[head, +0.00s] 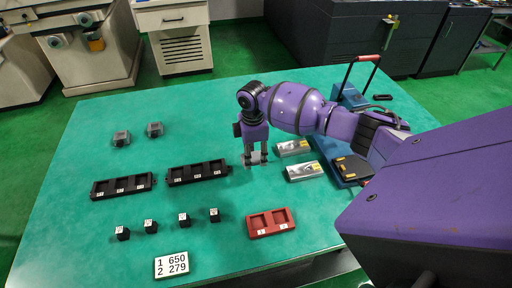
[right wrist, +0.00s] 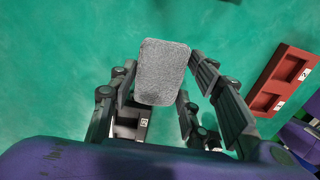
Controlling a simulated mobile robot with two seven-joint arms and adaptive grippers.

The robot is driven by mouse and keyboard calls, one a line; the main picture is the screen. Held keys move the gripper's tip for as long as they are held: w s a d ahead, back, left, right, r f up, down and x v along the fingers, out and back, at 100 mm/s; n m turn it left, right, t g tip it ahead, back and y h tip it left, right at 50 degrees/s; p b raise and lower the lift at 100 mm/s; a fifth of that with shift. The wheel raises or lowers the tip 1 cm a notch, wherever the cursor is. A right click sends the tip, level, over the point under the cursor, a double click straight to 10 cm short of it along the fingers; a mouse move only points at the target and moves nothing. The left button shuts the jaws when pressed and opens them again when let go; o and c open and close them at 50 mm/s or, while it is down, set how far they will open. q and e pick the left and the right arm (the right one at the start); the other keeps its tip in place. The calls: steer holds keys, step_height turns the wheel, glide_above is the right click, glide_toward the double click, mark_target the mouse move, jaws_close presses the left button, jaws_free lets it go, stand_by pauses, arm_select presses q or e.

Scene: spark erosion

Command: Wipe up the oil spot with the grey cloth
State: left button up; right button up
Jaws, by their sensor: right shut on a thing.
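My right gripper (head: 256,158) is over the middle of the green table, pointing down, to the right of the black trays. It is shut on the grey cloth (right wrist: 162,72), a rounded, speckled pad between its fingers in the right wrist view. In the head view only a small part of the cloth shows between the fingers. I cannot tell whether the cloth touches the table. I cannot make out the oil spot in either view; the gripper or cloth may hide it. My left gripper is not in view.
Black trays (head: 122,187) stand left of the gripper, with several black cubes (head: 184,218) in front. A red tray (head: 271,222) is at the front, silver blocks (head: 304,170) at the right. A number card (head: 172,265) lies near the front edge.

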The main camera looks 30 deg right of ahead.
steer(key=shift+w+r, duration=0.2)
steer(key=shift+r, duration=0.95)
steer(key=shift+s+r, duration=0.3)
steer(key=shift+r, duration=0.1)
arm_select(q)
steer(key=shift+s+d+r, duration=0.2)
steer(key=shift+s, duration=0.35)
arm_select(e)
steer(key=shift+w, duration=0.1)
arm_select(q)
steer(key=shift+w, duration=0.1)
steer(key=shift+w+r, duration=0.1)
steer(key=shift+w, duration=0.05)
